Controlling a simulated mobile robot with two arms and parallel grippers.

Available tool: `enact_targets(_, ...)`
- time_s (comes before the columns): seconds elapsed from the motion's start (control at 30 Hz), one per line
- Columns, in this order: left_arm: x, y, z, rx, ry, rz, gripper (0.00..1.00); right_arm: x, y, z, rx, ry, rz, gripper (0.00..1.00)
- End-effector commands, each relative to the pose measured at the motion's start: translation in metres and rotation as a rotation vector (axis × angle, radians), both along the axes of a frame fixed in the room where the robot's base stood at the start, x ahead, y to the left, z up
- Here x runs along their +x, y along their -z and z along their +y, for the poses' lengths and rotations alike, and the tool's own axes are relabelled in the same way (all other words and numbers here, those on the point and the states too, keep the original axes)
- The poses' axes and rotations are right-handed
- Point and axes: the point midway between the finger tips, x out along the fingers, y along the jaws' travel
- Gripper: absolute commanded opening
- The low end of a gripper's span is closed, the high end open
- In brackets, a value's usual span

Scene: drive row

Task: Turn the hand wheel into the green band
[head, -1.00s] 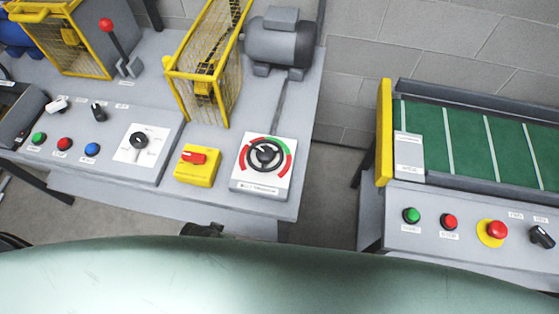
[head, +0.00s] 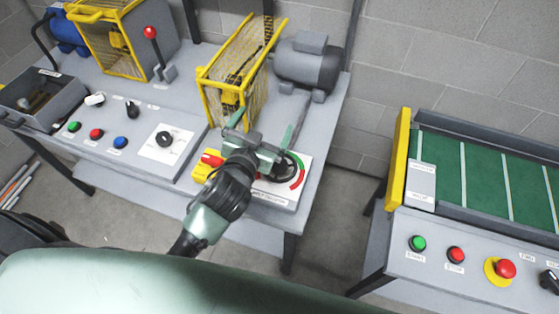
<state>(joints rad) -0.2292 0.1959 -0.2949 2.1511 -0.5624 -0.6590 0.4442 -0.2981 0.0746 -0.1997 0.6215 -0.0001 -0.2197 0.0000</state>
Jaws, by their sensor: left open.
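The black hand wheel (head: 289,168) sits on a white plate (head: 281,198) at the front right of the grey bench. A ring of red and green bands surrounds it; green shows at its upper right and red at its right. My left gripper (head: 262,128) is open and empty, in front of the wheel's left part in the head view. Its two fingers are spread wide, and I cannot tell whether they touch the wheel. The wheel's left side and any pointer are hidden behind the gripper. My right gripper is not in view.
A yellow box with a red switch (head: 208,165) is just left of the plate, partly covered by my arm. A yellow mesh guard (head: 238,72) and a grey motor (head: 308,63) stand behind. A separate conveyor bench (head: 440,225) is at the right, across a floor gap.

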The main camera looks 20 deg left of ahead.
Motion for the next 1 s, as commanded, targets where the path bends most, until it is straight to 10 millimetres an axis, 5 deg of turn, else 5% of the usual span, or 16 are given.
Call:
enact_targets(0.13,0.035,-0.093,-0.064,0.051,0.232,-0.382,1.00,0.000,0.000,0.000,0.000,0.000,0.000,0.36)
enact_targets(0.3,0.021,-0.152,-0.163,0.157,0.646,-0.677,1.00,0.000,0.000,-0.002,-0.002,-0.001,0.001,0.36)
enact_targets(0.43,-0.009,-0.144,-0.229,0.292,1.020,-0.740,1.00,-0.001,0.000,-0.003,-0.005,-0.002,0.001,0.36)
enact_targets(0.57,-0.036,-0.093,-0.264,0.478,1.384,-0.633,1.00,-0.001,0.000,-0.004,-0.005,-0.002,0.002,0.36)
enact_targets(0.67,-0.043,-0.038,-0.258,0.652,1.614,-0.427,1.00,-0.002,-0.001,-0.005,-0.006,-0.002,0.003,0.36)
enact_targets(0.73,-0.041,-0.001,-0.237,0.780,1.727,-0.226,1.00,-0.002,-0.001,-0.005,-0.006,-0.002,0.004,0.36)
enact_targets(0.83,-0.029,0.042,-0.186,0.956,1.798,0.119,1.00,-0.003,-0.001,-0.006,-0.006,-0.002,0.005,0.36)
enact_targets(1.0,-0.007,0.067,-0.090,1.153,1.713,0.643,1.00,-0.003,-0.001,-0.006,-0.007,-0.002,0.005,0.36)
